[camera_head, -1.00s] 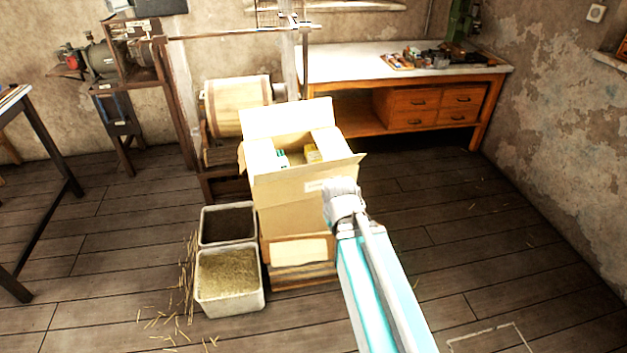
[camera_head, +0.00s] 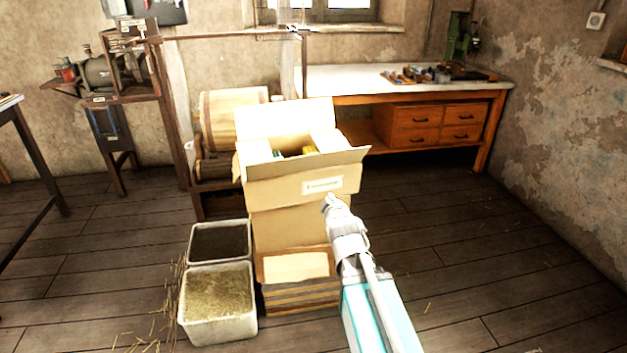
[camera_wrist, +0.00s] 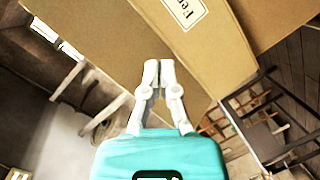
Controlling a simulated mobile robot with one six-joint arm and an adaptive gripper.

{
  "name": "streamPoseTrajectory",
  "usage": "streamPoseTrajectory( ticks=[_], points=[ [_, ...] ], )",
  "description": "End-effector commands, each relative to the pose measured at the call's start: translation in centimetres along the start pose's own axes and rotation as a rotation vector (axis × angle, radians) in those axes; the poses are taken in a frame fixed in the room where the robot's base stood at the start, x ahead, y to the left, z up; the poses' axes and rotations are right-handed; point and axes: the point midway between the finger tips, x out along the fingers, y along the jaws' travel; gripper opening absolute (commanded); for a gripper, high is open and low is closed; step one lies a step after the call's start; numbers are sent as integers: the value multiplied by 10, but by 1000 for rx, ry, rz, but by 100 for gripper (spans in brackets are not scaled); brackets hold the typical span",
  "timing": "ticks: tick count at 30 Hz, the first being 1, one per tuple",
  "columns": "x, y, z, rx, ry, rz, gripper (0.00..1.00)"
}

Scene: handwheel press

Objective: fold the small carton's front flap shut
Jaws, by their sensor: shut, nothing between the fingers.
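The small carton (camera_head: 275,195) stands open on top of a stack. Its back flap (camera_head: 285,118) stands up. Its front flap (camera_head: 310,163) sticks outward toward me, above a white label (camera_head: 323,185). Small green and yellow items show partly inside; the front flap hides the rest. My gripper (camera_head: 328,201) is shut and empty, in front of the carton, below the label and toward its right side. In the wrist view the closed fingertips (camera_wrist: 158,66) point at the brown cardboard (camera_wrist: 125,45), with the label (camera_wrist: 184,8) above right. I cannot tell whether they touch it.
Cardboard and a slatted crate (camera_head: 300,297) are below the carton. Two bins, one dark-filled (camera_head: 220,242) and one with grain (camera_head: 218,295), stand at its left. A wooden drum (camera_head: 228,122) and a workbench (camera_head: 360,98) are behind. The floor at right is clear.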

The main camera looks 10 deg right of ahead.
Motion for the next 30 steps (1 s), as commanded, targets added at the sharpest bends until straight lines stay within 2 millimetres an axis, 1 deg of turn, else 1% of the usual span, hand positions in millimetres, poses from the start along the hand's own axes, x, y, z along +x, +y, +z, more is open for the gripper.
streamPoseTrajectory(
  ticks=[1,6,11,21,25,30],
  points=[
    [5,-9,6,-33,33,38,0],
    [10,-9,5,-151,142,183,0],
    [9,-11,2,-269,241,324,0],
    [-7,-20,0,-489,391,631,0],
    [-14,-21,-2,-536,420,707,0],
    [-19,-21,-4,-564,437,754,0]
  ],
)
